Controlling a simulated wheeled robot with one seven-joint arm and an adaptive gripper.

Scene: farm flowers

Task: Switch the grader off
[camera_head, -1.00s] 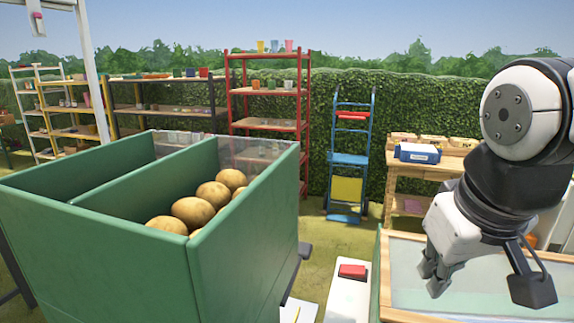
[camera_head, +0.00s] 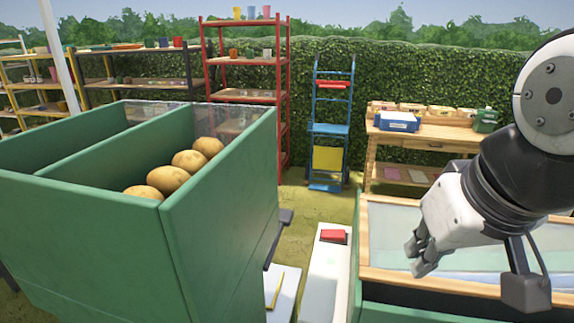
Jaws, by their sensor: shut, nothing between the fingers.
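The grader (camera_head: 120,215) is a large green box at the left, with several potatoes (camera_head: 168,180) in its right compartment. A red rocker or button (camera_head: 333,236) sits on top of a white box (camera_head: 325,275) just right of the grader; I cannot tell its on or off position. My gripper (camera_head: 418,258) is shut and empty, to the right of the red button and apart from it, above a wood-framed bed (camera_head: 362,240). The arm comes in from the right edge.
A dark handle-like part (camera_head: 285,218) sticks out from the grader's right side. A white panel with a yellow strip (camera_head: 283,290) lies below it. A blue hand truck (camera_head: 329,130), red shelf (camera_head: 244,95) and wooden bench (camera_head: 425,140) stand at the hedge. Grass between is clear.

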